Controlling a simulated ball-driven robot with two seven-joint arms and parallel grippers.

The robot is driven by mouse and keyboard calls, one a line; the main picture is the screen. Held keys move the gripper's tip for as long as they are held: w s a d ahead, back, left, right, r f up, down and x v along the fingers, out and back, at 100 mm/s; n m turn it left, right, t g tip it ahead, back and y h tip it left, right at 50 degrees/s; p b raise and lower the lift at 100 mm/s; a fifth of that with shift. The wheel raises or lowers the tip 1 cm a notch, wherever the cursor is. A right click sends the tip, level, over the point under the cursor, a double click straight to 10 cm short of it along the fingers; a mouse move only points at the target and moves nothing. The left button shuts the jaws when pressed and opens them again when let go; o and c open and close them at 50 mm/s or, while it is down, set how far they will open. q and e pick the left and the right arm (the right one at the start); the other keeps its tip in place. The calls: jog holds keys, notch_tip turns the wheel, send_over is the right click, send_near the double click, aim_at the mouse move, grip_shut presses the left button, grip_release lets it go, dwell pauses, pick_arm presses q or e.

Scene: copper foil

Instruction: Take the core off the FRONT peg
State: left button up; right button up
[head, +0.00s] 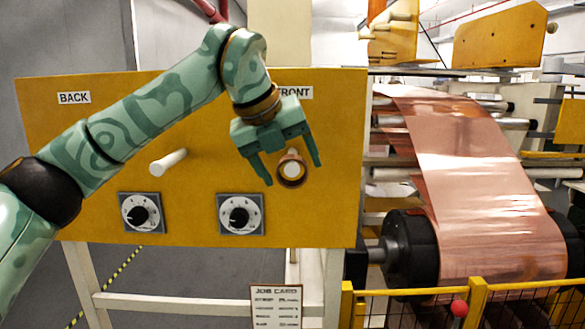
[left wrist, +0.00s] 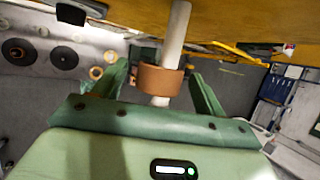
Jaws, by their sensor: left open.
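The core (head: 292,171) is a short brown ring around the white FRONT peg (head: 291,170), below the FRONT label on the yellow panel (head: 205,110). In the left wrist view the core (left wrist: 159,79) sits around the peg (left wrist: 178,32), with a bit of peg sticking out past it. My left gripper (head: 293,175) is open, with one finger on each side of the core. In the left wrist view gaps show between the fingers and the core. My right gripper is not in view.
The BACK peg (head: 168,162) sticks out of the panel bare. Two dials, the left (head: 140,213) and the right (head: 241,214), sit below the pegs. A copper foil web (head: 470,170) runs over rollers at right, behind a yellow rail (head: 515,286). A job card (head: 276,306) hangs low.

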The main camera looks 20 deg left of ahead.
aim_at(287, 164)
pick_arm(q)
jog(key=shift+s, duration=0.2)
jog(key=c, duration=1)
jog(key=shift+c, duration=0.3)
jog(key=shift+w, duration=0.1)
jog(key=shift+r, duration=0.1)
jog(key=shift+r, duration=0.2)
jog(key=s+b, duration=0.1)
jog(key=s+d+b, duration=0.1)
jog(key=s, duration=0.1)
jog(key=s+b, duration=0.1)
jog(key=shift+s+d+r, duration=0.2)
jog(key=shift+s+r, duration=0.1)
jog(key=s+d+b, duration=0.3)
jog(key=s+d, duration=0.1)
jog(key=s, duration=0.9)
jog(key=s+d+r+b, duration=0.1)
jog(key=s+d+b, duration=0.2)
jog(key=s, duration=1.1)
jog(key=shift+s+d+r+b, duration=0.15)
jog(key=shift+d+r+b, duration=0.2)
jog(key=shift+b, duration=0.3)
